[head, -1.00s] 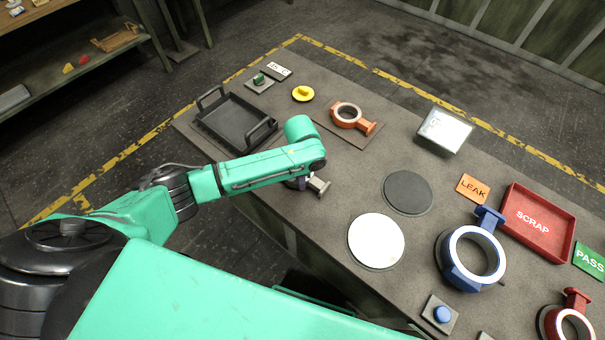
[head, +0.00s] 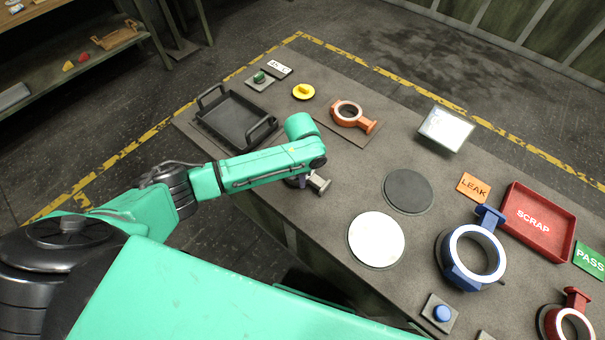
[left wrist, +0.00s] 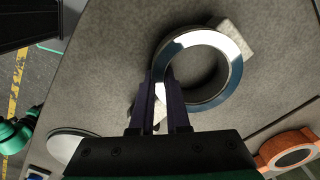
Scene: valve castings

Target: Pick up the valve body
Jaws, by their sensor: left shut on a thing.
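The valve body is a silver metal ring with a short pale stub (left wrist: 236,38); it fills the upper middle of the left wrist view. In the head view only a silver end of the valve body (head: 319,183) shows past my left wrist; the arm hides the rest. My left gripper (left wrist: 166,92) is shut on the ring's wall, one finger inside the bore side and one outside. In the head view the left gripper (head: 300,182) is mostly hidden under the wrist. I cannot tell whether the valve body touches the bench. My right gripper is not in view.
On the bench (head: 310,218) stand a black tray (head: 216,138), an orange casting (head: 348,114), a blue casting (head: 457,277), a red casting (head: 577,298) and a red SCRAP tray (head: 546,248). A dark disc (head: 408,191) and a white disc (head: 376,240) lie bare.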

